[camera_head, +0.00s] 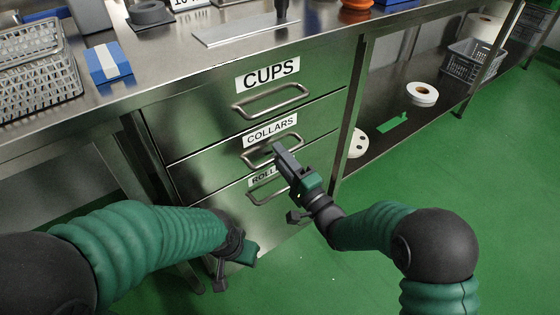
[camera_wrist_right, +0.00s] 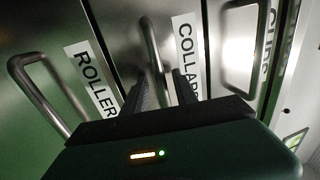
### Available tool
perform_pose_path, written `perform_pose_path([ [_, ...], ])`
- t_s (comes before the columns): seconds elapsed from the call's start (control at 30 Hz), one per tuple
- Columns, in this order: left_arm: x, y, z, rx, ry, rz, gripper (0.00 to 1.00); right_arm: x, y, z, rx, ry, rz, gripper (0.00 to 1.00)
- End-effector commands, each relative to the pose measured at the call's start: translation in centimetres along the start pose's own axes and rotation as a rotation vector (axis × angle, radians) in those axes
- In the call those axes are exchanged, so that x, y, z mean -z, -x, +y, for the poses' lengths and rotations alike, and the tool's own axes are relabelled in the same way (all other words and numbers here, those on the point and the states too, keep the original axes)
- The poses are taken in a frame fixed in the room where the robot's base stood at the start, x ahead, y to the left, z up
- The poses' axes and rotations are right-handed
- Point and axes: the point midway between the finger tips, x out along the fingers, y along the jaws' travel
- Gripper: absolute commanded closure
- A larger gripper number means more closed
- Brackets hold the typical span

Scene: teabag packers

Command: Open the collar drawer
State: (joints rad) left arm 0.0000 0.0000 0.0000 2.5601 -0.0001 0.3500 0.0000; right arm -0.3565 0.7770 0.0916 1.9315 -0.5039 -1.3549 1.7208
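The collars drawer (camera_head: 318,122) is the middle of three steel drawers and looks shut, with its front flush with the others. Its label reads COLLARS (camera_head: 270,130), and its bar handle (camera_head: 296,138) sits below that. My right gripper (camera_head: 281,152) is at this handle and hides part of it. In the right wrist view, the two dark fingers (camera_wrist_right: 160,88) stand apart, with the collars handle (camera_wrist_right: 150,42) running down between them. Whether they touch it I cannot tell. My left gripper (camera_head: 233,268) hangs low, in front of the lower drawer, holding nothing visible; its fingers are unclear.
The CUPS drawer handle (camera_head: 270,101) is above and the rollers drawer handle (camera_head: 262,197) is below, close to my right gripper. A wire basket (camera_head: 40,75) and a blue box (camera_head: 108,62) stand on the counter. The green floor (camera_head: 450,180) at right is clear.

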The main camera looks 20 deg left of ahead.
Motion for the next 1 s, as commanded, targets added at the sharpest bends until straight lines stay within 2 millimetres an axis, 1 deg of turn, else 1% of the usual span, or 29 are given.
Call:
perform_pose_path([
  [0.1,-0.03,-0.15,0.00,0.000,0.000,0.000,0.51,0.05,-0.41,-0.06,0.000,0.000,0.001,0.66],
  [0.27,-0.01,-0.09,0.00,0.000,0.000,0.000,0.51,0.09,-0.37,-0.10,0.000,0.000,0.002,0.66],
  [0.37,-0.01,-0.09,0.00,0.000,0.000,0.000,0.51,0.08,-0.37,-0.08,-0.001,0.000,0.002,0.76],
  [0.53,-0.02,-0.09,0.00,0.000,0.000,0.000,0.51,0.07,-0.36,-0.04,-0.001,0.000,0.001,0.98],
  [0.57,-0.02,-0.09,0.00,0.000,0.000,0.000,0.51,0.06,-0.36,-0.03,-0.001,0.000,0.001,1.00],
  [1.0,-0.02,-0.11,0.00,0.000,0.000,0.000,0.51,0.03,-0.31,0.14,-0.005,-0.001,0.001,1.00],
])
